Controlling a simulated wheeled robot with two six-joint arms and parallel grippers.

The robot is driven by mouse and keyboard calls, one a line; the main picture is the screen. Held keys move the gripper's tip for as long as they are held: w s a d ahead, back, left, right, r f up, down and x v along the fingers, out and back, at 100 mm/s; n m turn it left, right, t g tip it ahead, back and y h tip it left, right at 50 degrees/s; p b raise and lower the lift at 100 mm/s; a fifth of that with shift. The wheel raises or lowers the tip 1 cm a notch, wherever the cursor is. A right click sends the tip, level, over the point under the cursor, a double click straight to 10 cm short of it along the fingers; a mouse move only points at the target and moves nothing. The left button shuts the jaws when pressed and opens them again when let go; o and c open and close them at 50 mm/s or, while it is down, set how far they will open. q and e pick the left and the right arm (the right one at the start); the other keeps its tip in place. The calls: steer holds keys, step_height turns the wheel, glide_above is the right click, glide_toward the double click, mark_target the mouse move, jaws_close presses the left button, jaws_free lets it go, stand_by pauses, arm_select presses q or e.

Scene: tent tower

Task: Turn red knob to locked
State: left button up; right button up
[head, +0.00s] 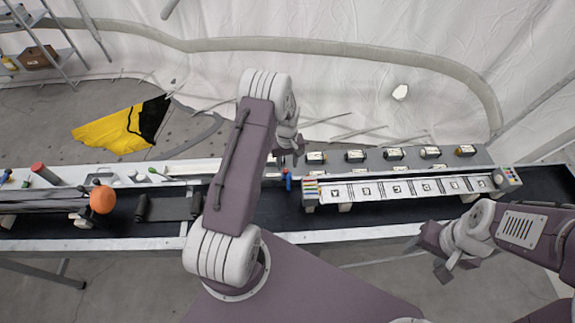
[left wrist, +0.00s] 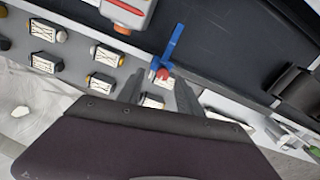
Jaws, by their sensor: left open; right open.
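The red knob (left wrist: 163,74) shows in the left wrist view beside a blue lever-like part (left wrist: 173,43) at the edge of the dark trough. In the head view the blue part (head: 288,180) stands on the bench just below my left gripper; the red is too small to make out there. My left gripper (head: 288,158) is open, pointing down at that spot. In the left wrist view its fingers (left wrist: 158,92) lie either side of and just short of the knob, with nothing clearly between them. My right gripper (head: 455,270) is open and empty in front of the bench.
A rack with white marked tiles (head: 400,190) stands right of the blue part, with several small labelled blocks (head: 355,156) behind it. An orange ball (head: 103,199) and a roller frame lie to the left. Dark trough floor (head: 265,215) is clear near the blue part.

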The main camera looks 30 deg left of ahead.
mark_target(286, 170)
arm_select(q)
steer(key=shift+a+f+p, duration=0.2)
steer(key=shift+f+p, duration=0.1)
steer(key=shift+f, duration=0.95)
steer(key=shift+s+a+f, duration=0.2)
steer(key=shift+a+f, duration=0.1)
steer(key=shift+f, duration=0.1)
steer(key=shift+d, duration=0.15)
steer(key=shift+w+d, duration=0.1)
steer(key=shift+d, duration=0.05)
jaws_close()
arm_select(e)
steer(key=shift+s+a+r, duration=0.2)
steer(key=shift+a+r, duration=0.2)
steer(key=shift+r, duration=0.2)
arm_select(q)
steer(key=shift+f+m+b, duration=0.15)
steer(key=shift+m+b, duration=0.8)
steer(key=shift+m, duration=0.45)
steer(key=shift+r, duration=0.25)
jaws_free()
arm_select(e)
steer(key=shift+w+f, duration=0.1)
steer(key=shift+f, duration=0.85)
